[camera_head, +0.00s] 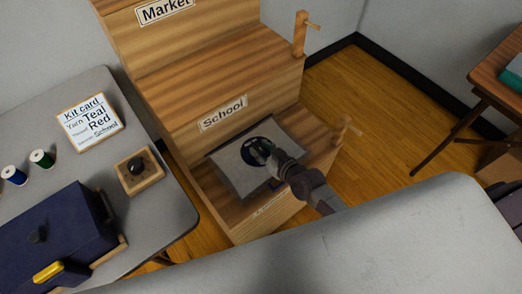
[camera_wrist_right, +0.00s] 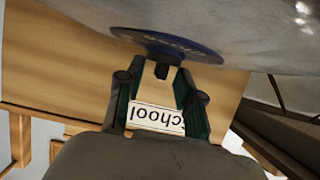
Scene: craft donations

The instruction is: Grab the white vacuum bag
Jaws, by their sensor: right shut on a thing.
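The white vacuum bag (camera_head: 226,166), greyish white with a round dark blue disc, is at the lowest step of the wooden stand, below the School label. My right gripper (camera_head: 270,158) reaches it from the lower right and is shut on it at the disc. In the right wrist view the bag's pale underside (camera_wrist_right: 250,35) fills the top, with the blue disc (camera_wrist_right: 190,48) at the fingertips of my right gripper (camera_wrist_right: 160,75). The exact grip is partly hidden by the fingers. My left gripper is not in view.
The stepped wooden stand (camera_head: 215,70) rises behind the bag, with short posts at its right side. A grey table (camera_head: 80,100) at left holds a kit card (camera_head: 90,122), thread spools, a wooden block with a knob and a dark blue box (camera_head: 60,225). A pale surface (camera_head: 400,240) spans the front.

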